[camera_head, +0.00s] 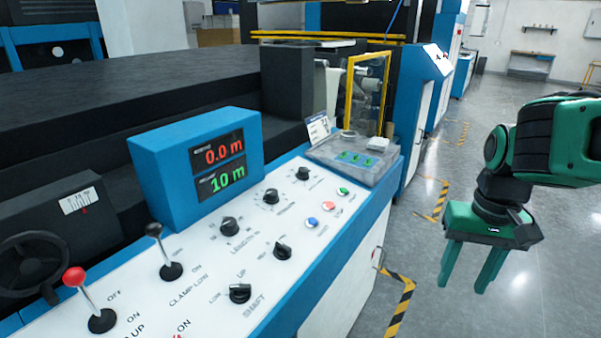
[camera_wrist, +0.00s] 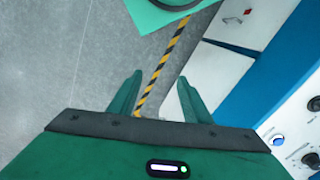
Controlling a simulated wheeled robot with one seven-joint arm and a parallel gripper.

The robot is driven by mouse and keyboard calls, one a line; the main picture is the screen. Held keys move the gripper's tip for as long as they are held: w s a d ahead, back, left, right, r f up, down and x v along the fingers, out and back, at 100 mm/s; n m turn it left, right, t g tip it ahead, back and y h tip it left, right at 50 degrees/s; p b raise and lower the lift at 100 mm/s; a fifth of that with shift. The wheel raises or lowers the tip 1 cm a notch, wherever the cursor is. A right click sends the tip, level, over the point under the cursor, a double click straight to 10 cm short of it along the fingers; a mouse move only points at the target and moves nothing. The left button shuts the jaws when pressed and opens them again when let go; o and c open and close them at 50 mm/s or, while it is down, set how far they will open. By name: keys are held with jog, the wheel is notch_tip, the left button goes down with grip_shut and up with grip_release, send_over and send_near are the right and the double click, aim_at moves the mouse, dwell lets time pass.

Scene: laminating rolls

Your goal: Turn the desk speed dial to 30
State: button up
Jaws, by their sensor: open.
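Several black dials sit on the white slanted desk panel (camera_head: 200,290) in the head view. A far dial (camera_head: 303,173), a middle dial (camera_head: 271,196), a dial by the word LENGTH (camera_head: 230,226), one to its right (camera_head: 283,251) and one by SHAFT (camera_head: 240,293) show. I cannot read which is labelled speed, nor their scale numbers. My green gripper (camera_head: 463,287) is open and empty, pointing down over the floor, right of the desk and apart from it. In the wrist view my gripper (camera_wrist: 160,80) is also open, with a black knob (camera_wrist: 314,103) at the right edge.
A blue display box (camera_head: 195,165) reads 0.0 m and 10 m. A red-knobbed lever (camera_head: 75,278) and a black-knobbed lever (camera_head: 154,231) stand at the left. Coloured buttons (camera_head: 328,206) line the panel's right side.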

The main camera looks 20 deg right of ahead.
jog(key=w+r+m, duration=0.2)
jog(key=w+r, duration=0.3)
jog(key=w, duration=0.6)
jog(key=m+t, duration=0.2)
jog(key=m, duration=0.3)
send_near(303, 169)
jog(key=shift+y, duration=0.3)
jog(key=f, duration=0.2)
jog(key=w+f, duration=0.1)
jog(key=f, duration=0.5)
jog(key=shift+w+d+f, duration=0.1)
jog(key=shift+w+f, duration=0.05)
jog(key=shift+w, duration=0.05)
jog(key=c, duration=1.1)
